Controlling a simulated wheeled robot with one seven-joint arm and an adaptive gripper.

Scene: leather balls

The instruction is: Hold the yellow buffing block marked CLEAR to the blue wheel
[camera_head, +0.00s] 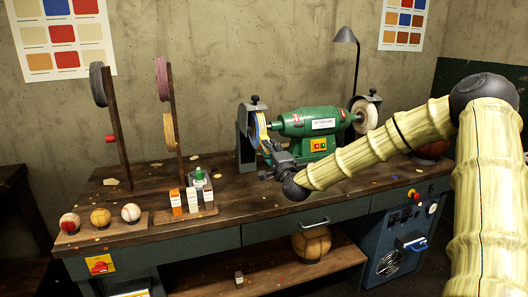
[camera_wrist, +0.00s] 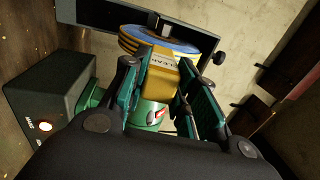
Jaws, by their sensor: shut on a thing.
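The yellow buffing block (camera_wrist: 163,75) is held between the fingers of my gripper (camera_wrist: 168,85) in the wrist view, with dark lettering on its top face. The block's far end is at the rim of the blue wheel (camera_wrist: 172,45), which has yellowish layers below its blue face; touching or a hair apart, I cannot tell. In the head view the blue wheel (camera_head: 261,128) sits on the left end of the green grinder (camera_head: 313,122). My gripper (camera_head: 270,150) is just in front of it and hides the block there.
A pale wheel (camera_head: 366,116) is on the grinder's right end. Several balls (camera_head: 101,216) sit at the bench's front left. A lamp (camera_head: 346,36) stands behind.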

